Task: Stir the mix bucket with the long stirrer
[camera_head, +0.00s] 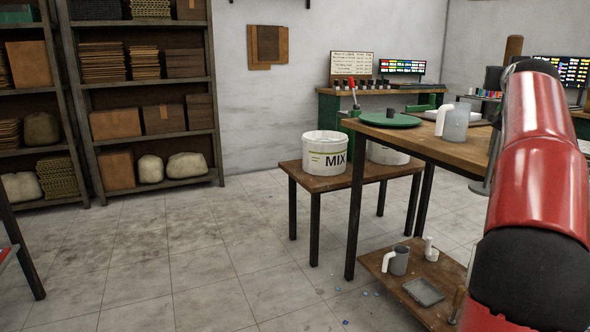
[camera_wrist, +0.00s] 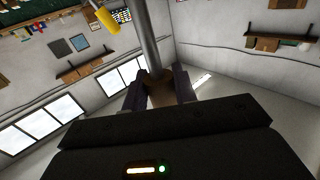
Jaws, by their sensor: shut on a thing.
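The white mix bucket (camera_head: 325,157), lettered MIX, stands upright on a low wooden table left of the workbench; its contents cannot be made out. My gripper (camera_wrist: 159,82) is shut on the brown handle of what looks like the long stirrer; the grey rod (camera_wrist: 145,35) runs away from the fingers in the wrist view. In the head view, a brown handle end (camera_head: 514,46) shows above my red arm and a grey rod (camera_head: 493,155) hangs at the bench's right side, apart from the bucket. My arm hides the fingers there.
The wooden workbench (camera_head: 450,152) carries a green disc (camera_head: 390,119) and a grey jug (camera_head: 455,122). Another white bucket (camera_head: 387,154) is partly hidden behind the bench leg. A low shelf (camera_head: 430,268) holds a mug and tray.

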